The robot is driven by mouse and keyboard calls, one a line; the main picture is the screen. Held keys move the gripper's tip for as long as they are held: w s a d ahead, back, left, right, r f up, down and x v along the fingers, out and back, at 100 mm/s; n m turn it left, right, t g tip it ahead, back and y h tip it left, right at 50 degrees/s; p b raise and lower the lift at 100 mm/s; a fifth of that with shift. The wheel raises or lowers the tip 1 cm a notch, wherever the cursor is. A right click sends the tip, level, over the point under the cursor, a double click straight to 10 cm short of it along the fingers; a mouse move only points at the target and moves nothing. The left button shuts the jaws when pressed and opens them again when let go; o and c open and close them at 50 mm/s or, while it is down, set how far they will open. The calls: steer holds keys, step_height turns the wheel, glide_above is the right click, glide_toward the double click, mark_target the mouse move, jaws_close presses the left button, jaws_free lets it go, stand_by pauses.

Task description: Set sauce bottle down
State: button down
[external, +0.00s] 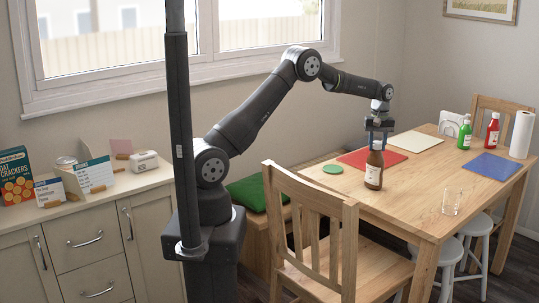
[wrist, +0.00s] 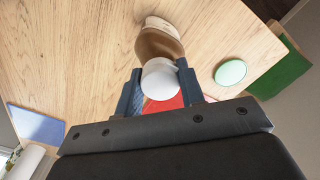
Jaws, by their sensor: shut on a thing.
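The sauce bottle (external: 374,170) is brown with a white cap and a pale label, upright at the table's near left side. My gripper (external: 377,133) points down over it. In the wrist view the bottle's body (wrist: 160,43) shows beyond its white cap, and the blue fingers of my gripper (wrist: 160,88) are closed on either side of the bottle's top. Its base is at or just above the wooden tabletop (external: 420,195); I cannot tell if it touches. The bottle stands apart from the round green coaster (external: 332,169), which also shows in the wrist view (wrist: 230,72).
A red mat (external: 355,157) lies behind the bottle; cream (external: 414,141) and blue (external: 490,165) mats lie farther right. Green (external: 464,136) and red (external: 492,132) bottles and a paper roll (external: 522,136) stand at the far right. A glass (external: 452,203) stands near the front edge. A chair (external: 315,240) is in front.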

steer(key=c, duration=0.9)
jaws_free()
steer(key=shift+f, duration=0.15)
steer(key=shift+c, duration=0.2)
step_height(320, 180, up, 12)
steer(key=shift+f, duration=4.1)
